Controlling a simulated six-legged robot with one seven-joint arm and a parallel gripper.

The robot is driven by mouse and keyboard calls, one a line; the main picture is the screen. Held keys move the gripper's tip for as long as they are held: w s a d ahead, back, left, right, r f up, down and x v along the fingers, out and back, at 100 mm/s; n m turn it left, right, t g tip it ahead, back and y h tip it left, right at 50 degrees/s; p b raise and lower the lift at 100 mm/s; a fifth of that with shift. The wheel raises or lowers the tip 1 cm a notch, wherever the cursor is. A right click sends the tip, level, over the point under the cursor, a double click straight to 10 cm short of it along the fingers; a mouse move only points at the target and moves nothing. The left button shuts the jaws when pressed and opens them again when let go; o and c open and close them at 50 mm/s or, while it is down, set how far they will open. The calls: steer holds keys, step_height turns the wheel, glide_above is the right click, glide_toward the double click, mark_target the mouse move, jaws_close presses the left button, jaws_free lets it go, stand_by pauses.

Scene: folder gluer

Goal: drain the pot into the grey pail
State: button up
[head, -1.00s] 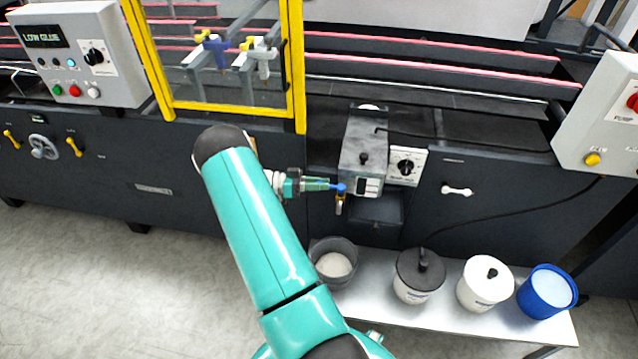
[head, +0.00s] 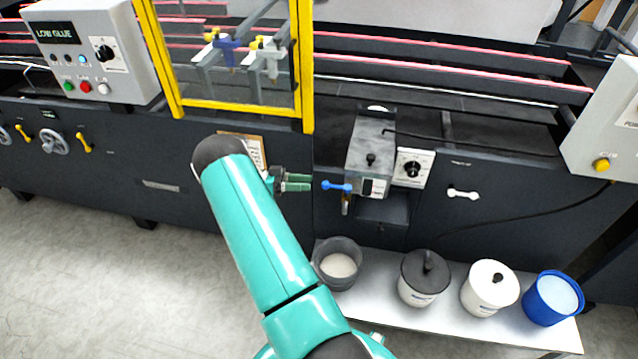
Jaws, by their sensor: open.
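The pot (head: 368,145) is a grey metal box with a black knob on its lid, mounted on the dark machine front. A blue valve lever (head: 337,186) lies sideways at its lower left, above a brass outlet (head: 346,204). The grey pail (head: 338,247) stands below on the white bench, with whitish contents in it. No stream shows between outlet and pail. My gripper (head: 309,183) is open and empty, just left of the lever's end, with a small gap between them.
On the bench (head: 380,306) stand a white pot with a black lid (head: 420,290), a white lidded pot (head: 488,290) and a blue bucket (head: 552,300) with pale contents. A yellow-framed guard (head: 307,80) rises left of the pot. A cable hangs at right.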

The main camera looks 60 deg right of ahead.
steer(key=v, duration=0.6)
steer(key=shift+w, duration=0.25)
steer(key=shift+a, duration=0.1)
